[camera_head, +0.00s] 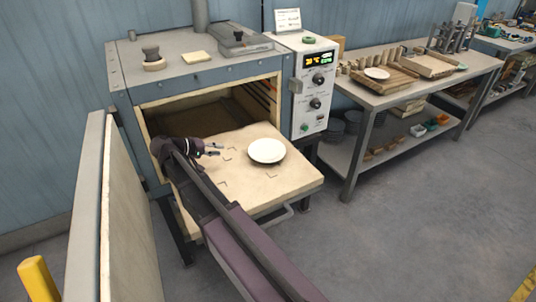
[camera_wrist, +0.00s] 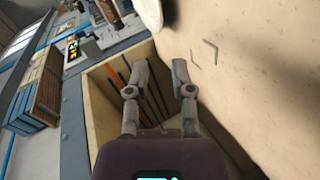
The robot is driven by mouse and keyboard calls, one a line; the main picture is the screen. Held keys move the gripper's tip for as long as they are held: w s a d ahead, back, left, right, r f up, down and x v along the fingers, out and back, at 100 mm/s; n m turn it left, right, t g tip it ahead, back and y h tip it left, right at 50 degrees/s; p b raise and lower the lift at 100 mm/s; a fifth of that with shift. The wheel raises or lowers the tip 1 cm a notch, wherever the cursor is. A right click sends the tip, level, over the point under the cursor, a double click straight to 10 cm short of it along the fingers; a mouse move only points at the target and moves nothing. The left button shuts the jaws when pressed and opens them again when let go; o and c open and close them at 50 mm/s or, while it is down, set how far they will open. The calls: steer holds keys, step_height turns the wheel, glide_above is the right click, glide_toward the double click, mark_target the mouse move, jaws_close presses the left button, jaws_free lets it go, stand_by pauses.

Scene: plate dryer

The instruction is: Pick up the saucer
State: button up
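The saucer (camera_head: 267,150) is white and round. It lies flat on the pale pulled-out shelf (camera_head: 290,182) of the dryer, towards the shelf's right side. My gripper (camera_head: 214,149) is above the shelf, to the left of the saucer and apart from it. In the wrist view my gripper (camera_wrist: 159,66) shows two fingers spread with nothing between them. A white curved edge, apparently the saucer (camera_wrist: 151,10), is cut off at the top of that view, beyond the fingertips.
The dryer door (camera_head: 122,215) stands open at the left. The control panel (camera_head: 313,90) is right of the opening. A side table (camera_head: 385,98) holds another white dish (camera_head: 377,73) and wooden boards. Dark corner marks are on the shelf, which is otherwise bare around the saucer.

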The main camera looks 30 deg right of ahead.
mark_target(246, 159)
steer(key=shift+d, duration=0.1)
steer(key=b+x, duration=0.3)
steer(key=x, duration=0.4)
steer(key=shift+f, duration=0.2)
steer(key=shift+d+f+b, duration=0.2)
steer(key=shift+d+b, duration=0.2)
steer(key=shift+d, duration=0.25)
steer(key=shift+d+f, duration=0.1)
steer(key=b+x, duration=0.2)
steer(key=x, duration=0.1)
steer(key=shift+d+f, duration=0.15)
steer(key=shift+f, duration=0.1)
steer(key=shift+w+d+f, duration=0.1)
steer(key=shift+d+f, duration=0.1)
steer(key=shift+d, duration=0.5)
